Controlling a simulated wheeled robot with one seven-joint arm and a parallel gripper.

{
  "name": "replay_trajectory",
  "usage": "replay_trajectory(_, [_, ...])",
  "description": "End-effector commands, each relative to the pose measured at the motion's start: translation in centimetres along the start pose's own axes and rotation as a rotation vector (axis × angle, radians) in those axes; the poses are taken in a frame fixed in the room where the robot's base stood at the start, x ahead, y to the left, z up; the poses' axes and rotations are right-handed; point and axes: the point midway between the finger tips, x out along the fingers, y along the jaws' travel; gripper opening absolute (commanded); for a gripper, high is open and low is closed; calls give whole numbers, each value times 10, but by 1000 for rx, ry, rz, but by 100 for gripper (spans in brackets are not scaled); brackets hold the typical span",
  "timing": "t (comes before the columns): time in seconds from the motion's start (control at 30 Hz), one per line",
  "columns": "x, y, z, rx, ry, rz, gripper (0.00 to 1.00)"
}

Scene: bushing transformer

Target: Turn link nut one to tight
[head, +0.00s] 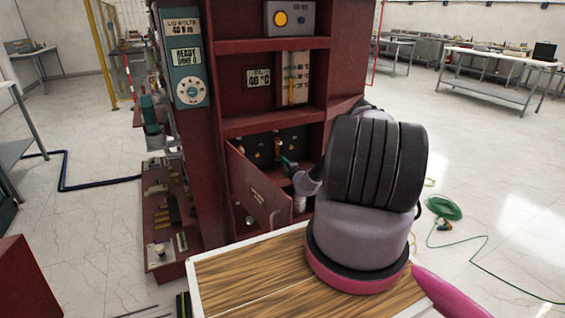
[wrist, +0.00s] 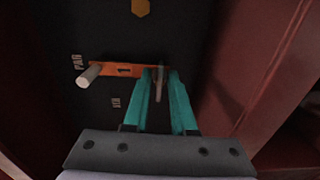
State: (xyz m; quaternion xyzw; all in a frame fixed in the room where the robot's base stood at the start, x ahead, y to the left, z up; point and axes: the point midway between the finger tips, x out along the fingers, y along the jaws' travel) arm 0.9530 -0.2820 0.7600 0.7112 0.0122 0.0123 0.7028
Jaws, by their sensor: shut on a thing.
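My gripper (wrist: 163,77) reaches into the open compartment, its two teal fingers around a thin grey piece (wrist: 159,82) at the right end of an orange link bar (wrist: 125,70). The grey piece appears to be link nut one; the fingers partly hide it. The bar lies across a dark panel and has a small dark mark at its middle. A pale cylindrical post (wrist: 89,76) sticks out at its left end. In the head view, my gripper (head: 286,161) shows small and teal before the dark panel (head: 265,147). How tight the nut sits cannot be seen.
White labels (wrist: 79,62) mark the dark panel, and a yellow hexagonal piece (wrist: 141,7) sits above the bar. A red cabinet wall (wrist: 245,70) stands close on the right. The compartment door (head: 258,190) hangs open at the left of my arm.

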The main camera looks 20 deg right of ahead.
Motion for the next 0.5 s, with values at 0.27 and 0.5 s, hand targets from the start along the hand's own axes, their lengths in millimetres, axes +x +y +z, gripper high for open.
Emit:
replay_trajectory(0.27, [-1,-2,0,4,0,-3,0])
replay_trajectory(0.5, [-1,-1,0,4,0,-2,38])
